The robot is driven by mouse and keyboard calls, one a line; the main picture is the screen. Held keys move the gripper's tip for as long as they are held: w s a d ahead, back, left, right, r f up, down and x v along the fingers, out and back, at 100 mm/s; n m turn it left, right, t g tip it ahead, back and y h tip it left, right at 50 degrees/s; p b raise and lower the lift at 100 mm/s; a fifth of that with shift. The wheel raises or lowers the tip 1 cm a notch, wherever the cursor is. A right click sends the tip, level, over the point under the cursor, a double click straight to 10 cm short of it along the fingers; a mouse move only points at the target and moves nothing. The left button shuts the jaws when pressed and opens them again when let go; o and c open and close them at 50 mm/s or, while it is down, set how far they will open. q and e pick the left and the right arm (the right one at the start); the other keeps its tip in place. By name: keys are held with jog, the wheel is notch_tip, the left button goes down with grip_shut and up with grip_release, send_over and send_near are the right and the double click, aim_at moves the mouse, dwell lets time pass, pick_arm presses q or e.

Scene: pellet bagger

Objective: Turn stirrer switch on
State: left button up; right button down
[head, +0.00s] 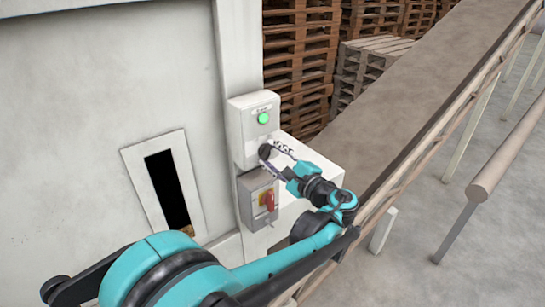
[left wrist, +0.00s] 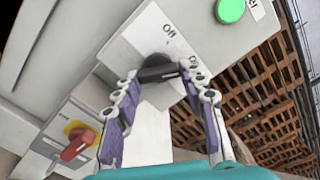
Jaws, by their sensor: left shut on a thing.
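The stirrer switch is a dark rotary knob (head: 264,151) on the front of a light grey box (head: 240,125). It also shows in the left wrist view (left wrist: 158,68), with an "Off" label above it and what looks like "On" to its right. My left gripper (head: 269,155) is shut on the knob, one finger on each side of it, as the left wrist view shows (left wrist: 159,73). The fingers partly hide the knob, and I cannot tell exactly where it points. A green lamp (head: 263,118) above it looks bright. My right gripper is not in view.
Below is a grey box with a red rotary switch on a yellow plate (head: 268,201), close under my gripper. A white panel with a dark slot (head: 166,190) is at the left. A railing and conveyor (head: 400,120) run along the right. Wooden pallets (head: 300,60) are stacked behind.

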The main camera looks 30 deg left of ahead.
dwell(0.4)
pick_arm(q)
jog(key=o, duration=1.2)
jog(key=shift+c, duration=0.2)
jog(key=shift+d, duration=0.1)
jog(key=v, duration=1.1)
jog(key=shift+s+d, duration=0.15)
jog(key=shift+d, duration=0.25)
jog(key=shift+f, duration=0.1)
jog(key=s+a+f+n+g+h+b, duration=0.15)
jog(key=s+f+h+b, duration=0.35)
jog(key=f, duration=0.6)
jog(key=s+a+f+n+h+b, duration=0.1)
jog(key=s+a+f+h+b, duration=0.15)
jog(key=f+b, duration=0.7)
jog(key=s+d+f+n+h+b, duration=0.2)
jog(key=f+h+b, duration=0.1)
jog(key=f, duration=0.4)
jog(key=s+d+f+n+t+h+b, duration=0.1)
jog(key=s+d+f+n+h+b, duration=0.1)
jog(key=f, duration=0.5)
jog(key=s+d+f+n+h+b, duration=0.3)
jog(key=d+f+n+h+b, duration=0.1)
jog(key=f, duration=0.4)
jog(key=shift+d+t+b, duration=0.25)
jog(key=shift+t+b, duration=0.1)
jog(key=shift+b, duration=0.05)
